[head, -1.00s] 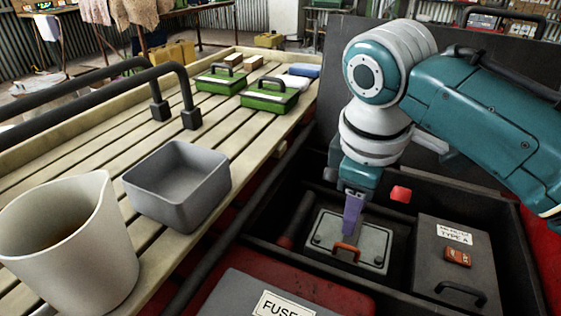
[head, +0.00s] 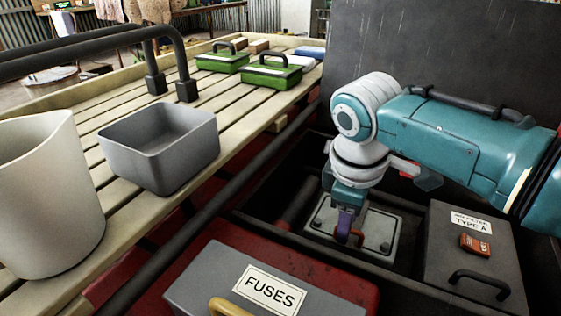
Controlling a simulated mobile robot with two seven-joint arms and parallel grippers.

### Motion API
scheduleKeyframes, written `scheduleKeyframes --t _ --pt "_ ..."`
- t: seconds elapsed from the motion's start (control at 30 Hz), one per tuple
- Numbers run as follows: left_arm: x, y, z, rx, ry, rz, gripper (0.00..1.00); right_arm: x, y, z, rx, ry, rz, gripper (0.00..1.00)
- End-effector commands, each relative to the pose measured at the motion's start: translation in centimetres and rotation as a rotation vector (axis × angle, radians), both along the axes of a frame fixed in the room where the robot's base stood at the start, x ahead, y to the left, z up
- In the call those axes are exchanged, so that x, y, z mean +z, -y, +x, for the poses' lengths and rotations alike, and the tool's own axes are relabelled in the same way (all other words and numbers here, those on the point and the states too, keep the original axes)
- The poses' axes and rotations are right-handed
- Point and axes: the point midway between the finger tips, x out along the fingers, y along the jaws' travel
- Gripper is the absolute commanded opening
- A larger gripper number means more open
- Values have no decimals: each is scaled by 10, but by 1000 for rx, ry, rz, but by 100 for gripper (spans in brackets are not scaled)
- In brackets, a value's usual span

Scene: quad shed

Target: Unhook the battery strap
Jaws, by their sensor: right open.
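My right gripper (head: 347,232) is open. Its purple fingers point down at the orange-red handle (head: 357,236) on a grey plate (head: 374,234) with round bolts at its corners. The plate lies inside a dark open compartment. The fingers overlap the handle in the picture and partly hide it; I cannot tell whether they touch it. I cannot make out a separate battery strap. My left gripper is not in view.
A grey box labelled TYPE A (head: 438,260) stands right of the plate. A FUSES box (head: 215,275) is in front. A slatted wooden rack on the left carries a grey bin (head: 150,165), a pale jug (head: 50,220) and green boxes (head: 272,72).

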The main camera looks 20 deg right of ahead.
Motion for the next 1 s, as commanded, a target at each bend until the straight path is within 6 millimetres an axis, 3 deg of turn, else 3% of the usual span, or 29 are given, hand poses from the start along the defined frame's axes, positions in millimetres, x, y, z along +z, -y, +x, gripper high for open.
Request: scheduleKeyframes --t 0.17,0.57,1.0 --pt "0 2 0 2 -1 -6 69 1 0 0 0 1 1 42" --pt "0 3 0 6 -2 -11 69 1 0 0 0 1 1 0" --pt "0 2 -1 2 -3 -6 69 1 0 0 0 1 1 0"
